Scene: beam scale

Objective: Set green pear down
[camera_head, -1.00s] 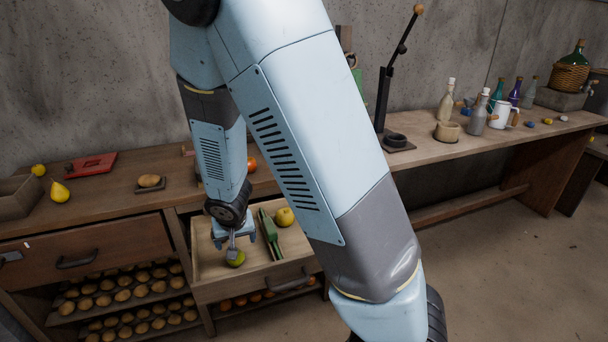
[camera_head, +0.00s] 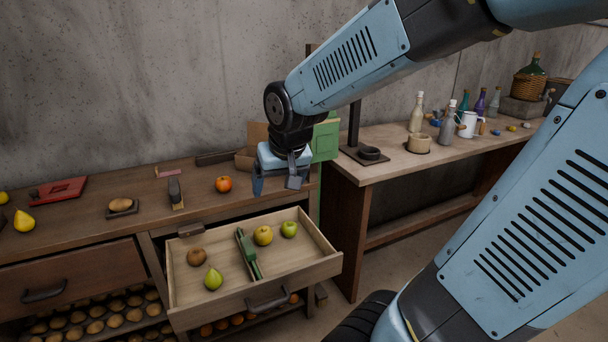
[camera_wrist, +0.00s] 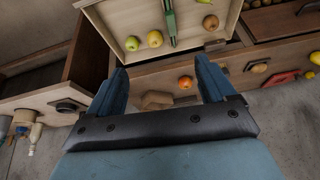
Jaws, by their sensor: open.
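The green pear (camera_head: 214,279) lies in the open drawer (camera_head: 292,270), at its front left, left of the green divider (camera_head: 248,254). In the wrist view the green pear (camera_wrist: 205,2) is cut by the top edge. My gripper (camera_head: 277,185) is open and empty, above the workbench behind the drawer's right back corner. It is well apart from the pear. In the wrist view my gripper's two fingers (camera_wrist: 165,85) are spread with nothing held between them.
The drawer also holds a brown fruit (camera_head: 196,257), a yellow apple (camera_head: 263,235) and a green apple (camera_head: 289,229). An orange fruit (camera_head: 223,184) sits on the workbench (camera_head: 90,222). A green box (camera_head: 325,140) stands behind my gripper. Bottles (camera_head: 449,122) stand on the right bench.

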